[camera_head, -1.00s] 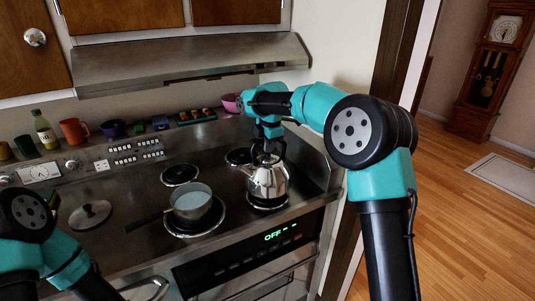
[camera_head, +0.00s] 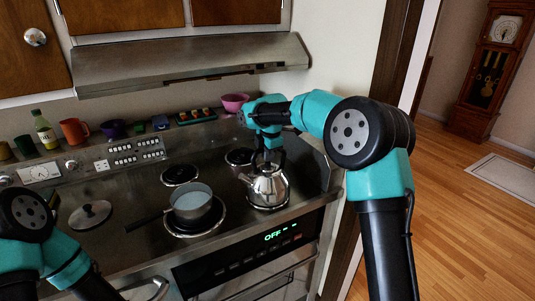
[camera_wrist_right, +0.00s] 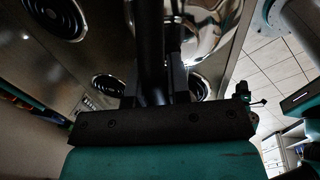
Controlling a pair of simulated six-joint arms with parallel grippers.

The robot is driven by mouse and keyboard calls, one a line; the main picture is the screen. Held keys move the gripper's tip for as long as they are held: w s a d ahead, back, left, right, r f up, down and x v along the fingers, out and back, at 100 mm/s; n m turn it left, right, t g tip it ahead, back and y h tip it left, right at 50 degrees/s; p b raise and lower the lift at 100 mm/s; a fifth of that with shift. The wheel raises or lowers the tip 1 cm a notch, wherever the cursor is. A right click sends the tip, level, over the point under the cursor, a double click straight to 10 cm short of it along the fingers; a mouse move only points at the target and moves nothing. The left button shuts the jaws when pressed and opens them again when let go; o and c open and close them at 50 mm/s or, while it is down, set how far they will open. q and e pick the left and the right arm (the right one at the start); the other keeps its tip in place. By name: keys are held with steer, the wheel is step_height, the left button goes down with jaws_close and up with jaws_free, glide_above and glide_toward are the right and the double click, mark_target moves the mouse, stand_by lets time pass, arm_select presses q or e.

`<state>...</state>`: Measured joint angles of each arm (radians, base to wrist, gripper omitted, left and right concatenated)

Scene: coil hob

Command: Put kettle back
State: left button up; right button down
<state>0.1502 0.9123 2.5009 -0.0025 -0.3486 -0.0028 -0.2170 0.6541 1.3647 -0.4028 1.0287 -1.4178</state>
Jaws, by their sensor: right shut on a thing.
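The shiny metal kettle (camera_head: 268,188) stands at the front right coil of the hob, its dark handle arching above it. My right gripper (camera_head: 266,156) is above the kettle and shut on its handle. In the right wrist view, the kettle's mirror-like body (camera_wrist_right: 206,35) lies just past my right gripper (camera_wrist_right: 165,90). The coil under the kettle is mostly hidden. My left arm shows at the lower left, but its gripper is not in view.
A saucepan (camera_head: 191,203) of pale liquid sits on the front left coil, its handle pointing left. A lid (camera_head: 90,214) lies further left. Cups, a bottle (camera_head: 44,129) and a pink bowl (camera_head: 235,102) line the back ledge. The range hood (camera_head: 190,65) hangs above.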

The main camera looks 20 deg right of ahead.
mark_target(270, 169)
steer(key=c, duration=1.1)
jaws_free()
steer(key=shift+f, duration=0.1)
steer(key=r, duration=0.4)
steer(key=s+r, duration=0.1)
steer(key=r, duration=0.3)
steer(key=s+r, duration=0.1)
steer(key=r, duration=0.3)
steer(key=shift+s+d, duration=0.15)
steer(key=shift+d, duration=0.05)
